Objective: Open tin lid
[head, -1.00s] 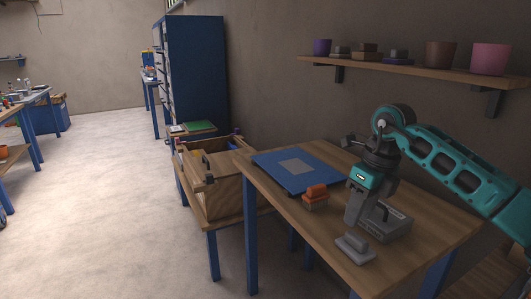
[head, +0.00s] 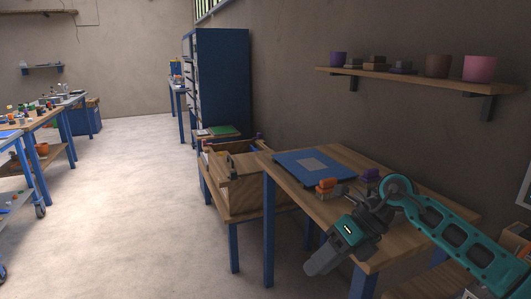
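I cannot make out a tin or its lid for certain. My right gripper (head: 322,262) is in the head view at the lower middle, pointing down and left past the near edge of the wooden table (head: 390,222). Its fingers look dark grey and close together; whether they hold anything is not clear. Behind it on the table are a small orange-topped block (head: 327,184) and a purple-topped object (head: 371,174). My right arm and gripper hide part of the tabletop. My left gripper is not in view.
A blue mat (head: 290,160) with a grey square lies on the table's far left part. A wooden crate (head: 232,185) stands on a lower bench to the left. A wall shelf (head: 415,78) holds several pots. The floor at left centre is clear.

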